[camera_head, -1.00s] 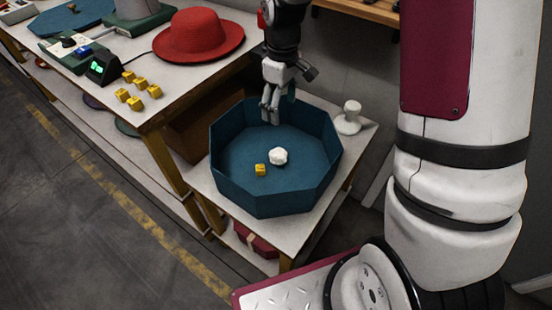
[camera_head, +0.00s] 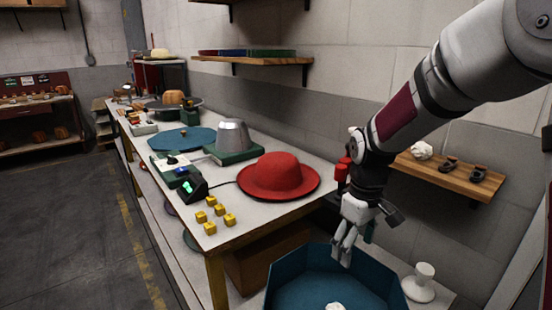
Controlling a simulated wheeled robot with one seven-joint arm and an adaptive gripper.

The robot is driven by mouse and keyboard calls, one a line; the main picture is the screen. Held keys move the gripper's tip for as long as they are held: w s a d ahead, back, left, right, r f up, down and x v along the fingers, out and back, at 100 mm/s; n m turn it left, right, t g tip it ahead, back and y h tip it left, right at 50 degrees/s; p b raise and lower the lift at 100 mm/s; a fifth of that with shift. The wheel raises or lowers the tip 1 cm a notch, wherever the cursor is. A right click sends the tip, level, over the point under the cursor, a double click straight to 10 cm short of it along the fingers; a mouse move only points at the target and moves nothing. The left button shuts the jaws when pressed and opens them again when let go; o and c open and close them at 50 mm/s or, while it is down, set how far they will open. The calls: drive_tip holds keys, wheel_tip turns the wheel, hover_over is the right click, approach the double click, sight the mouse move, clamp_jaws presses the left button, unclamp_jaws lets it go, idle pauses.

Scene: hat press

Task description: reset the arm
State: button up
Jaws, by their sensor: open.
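My gripper (camera_head: 343,252) points down over the blue octagonal tray (camera_head: 290,290) at the lower right. Its fingers are open and I see nothing between them. My arm reaches down to it from the upper right. A white lump (camera_head: 335,306) lies in the tray, cut off by the bottom edge of the picture.
A long bench (camera_head: 245,232) holds a red hat (camera_head: 278,178), several yellow cubes (camera_head: 211,201), a device with a green display (camera_head: 191,187) and a metal hat form (camera_head: 232,136). A white stand (camera_head: 419,283) is right of the tray. A wooden shelf (camera_head: 446,177) is behind my gripper.

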drive_tip(key=s+r+m+t+p, duration=0.2)
drive_tip(key=s+r+m+p, duration=0.15)
drive_tip(key=s+r, duration=1.05)
drive_tip(key=s+r+m+t+p, duration=0.1)
drive_tip(key=s+r+m+p, duration=0.2)
drive_tip(key=s+r, duration=0.4)
drive_tip(key=s+p, duration=0.1)
drive_tip(key=s, duration=0.7)
drive_tip(key=shift+s+t+p, duration=0.25)
drive_tip(key=shift+t+p, duration=0.1)
drive_tip(key=shift+t, duration=0.05)
